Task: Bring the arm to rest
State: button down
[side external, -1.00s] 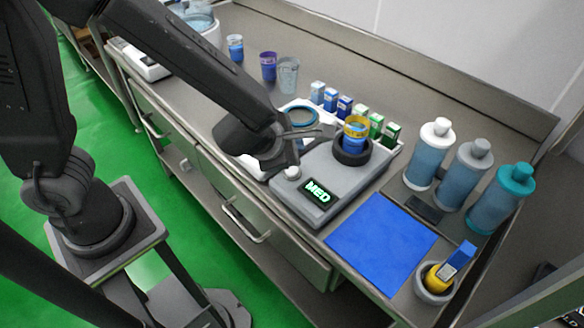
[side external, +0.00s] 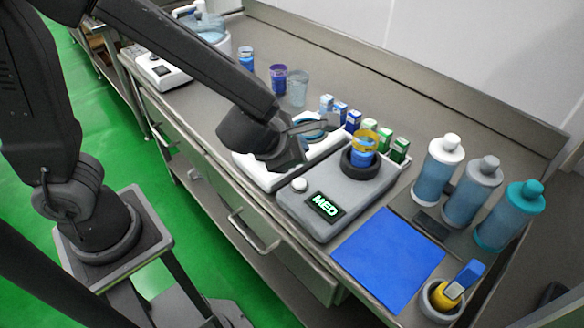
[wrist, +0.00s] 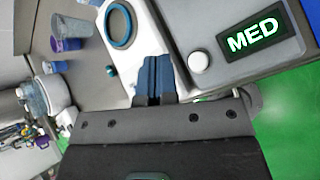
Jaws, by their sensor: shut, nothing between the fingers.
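My gripper (side external: 322,127) hangs above the white tray, left of the grey machine (side external: 290,207). Its fingers show pressed together in the wrist view (wrist: 156,76), with nothing held between them. The machine has a lit MED display (side external: 326,205) and a white round knob (side external: 299,184); the fingers are apart from the knob. A blue cup with a yellow band (side external: 364,148) stands in the dark ring on the machine. The knob also shows in the wrist view (wrist: 198,62), to the right of the fingers.
Several small cartons (side external: 353,121) stand in a row behind the machine. Three pump-less bottles (side external: 438,168) stand at the right. A blue mat (side external: 390,257) lies in front, beside a small bowl (side external: 440,303) holding a yellow-and-blue tool. Cups (side external: 298,88) stand at the back left.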

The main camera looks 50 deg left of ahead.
jog(key=s+a+r+n+g+y, duration=0.1)
jog(key=s+a+r+n, duration=0.35)
jog(key=n, duration=0.75)
jog(key=s+a+r+n+g+y, duration=0.1)
jog(key=s+a+r+n+g, duration=0.3)
jog(key=n, duration=0.8)
jog(key=s+r+n+h, duration=0.1)
jog(key=s+n, duration=0.2)
jog(key=n, duration=0.6)
jog(key=s+r+n+t+h, duration=0.1)
jog(key=s+n, duration=0.3)
jog(key=n, duration=0.5)
jog(key=shift+a+r+h, duration=0.15)
jog(key=shift+r+h, duration=0.45)
